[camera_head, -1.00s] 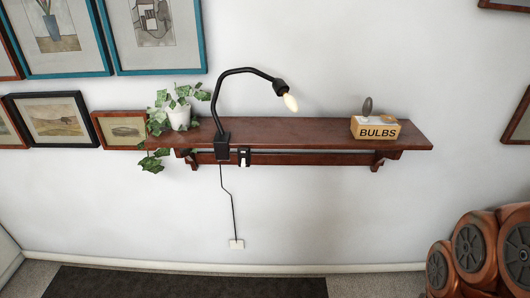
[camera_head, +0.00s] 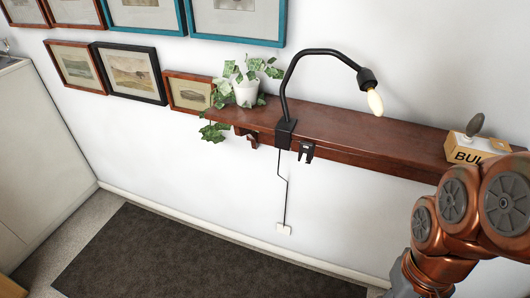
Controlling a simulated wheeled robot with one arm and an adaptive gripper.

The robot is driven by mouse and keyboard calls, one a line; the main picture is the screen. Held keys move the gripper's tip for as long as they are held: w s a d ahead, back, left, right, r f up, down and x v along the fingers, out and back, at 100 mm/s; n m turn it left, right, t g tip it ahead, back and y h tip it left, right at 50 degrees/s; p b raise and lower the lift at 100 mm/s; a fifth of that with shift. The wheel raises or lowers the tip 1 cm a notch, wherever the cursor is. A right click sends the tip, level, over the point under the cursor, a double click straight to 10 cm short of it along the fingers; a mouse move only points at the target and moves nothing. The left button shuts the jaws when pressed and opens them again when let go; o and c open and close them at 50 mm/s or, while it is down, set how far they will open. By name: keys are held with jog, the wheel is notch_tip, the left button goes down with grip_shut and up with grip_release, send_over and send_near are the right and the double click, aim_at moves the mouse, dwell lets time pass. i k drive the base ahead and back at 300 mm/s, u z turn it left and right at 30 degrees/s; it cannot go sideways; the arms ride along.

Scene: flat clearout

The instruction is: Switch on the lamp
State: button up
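The lamp (camera_head: 291,78) is black with a curved arm, clamped to the front edge of a brown wall shelf (camera_head: 330,127). A pale bare bulb (camera_head: 375,102) sits in its socket at the right end of the arm. Its cord runs down the wall to a white wall plate (camera_head: 284,229). I cannot tell whether the bulb is lit. No switch can be made out clearly. My arm shows at the lower right, apart from the lamp; my gripper is not in view.
A potted ivy (camera_head: 246,92) stands on the shelf left of the lamp. A box marked BULBS (camera_head: 463,152) sits at the right, partly behind my arm. Framed pictures (camera_head: 128,72) hang on the left. A dark rug (camera_head: 150,255) lies below, and the wall under the shelf is clear.

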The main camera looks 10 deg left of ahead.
aim_at(303, 161)
jog(key=u, duration=0.35)
jog(key=i, duration=0.35)
jog(key=z, duration=0.05)
jog(key=k, duration=1.1)
jog(key=u, duration=1.7)
jog(key=i, duration=0.5)
jog(key=z, duration=0.05)
